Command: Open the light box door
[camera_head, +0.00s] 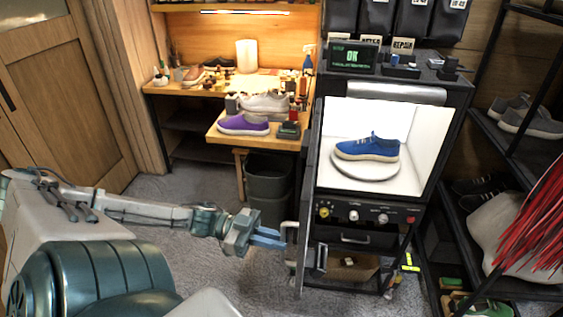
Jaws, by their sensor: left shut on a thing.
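The light box (432,150) stands right of the middle, with a lit white inside. A blue sneaker (368,148) rests on a round white turntable (365,168) in it. The dark door (308,200) stands open at the box's left side and shows nearly edge-on. A pale handle (289,231) sits on the door's left face. My left gripper (270,238) reaches in from the left, its blue fingers shut on the handle. The fingertips are small and partly hard to make out. My right gripper is not in view.
A control panel with knobs (353,215) and a drawer are below the box. A black bin (268,187) stands behind my left gripper. A workbench (222,124) holds purple and white sneakers. A shoe rack (520,150) stands at the right. Grey floor is clear at the left.

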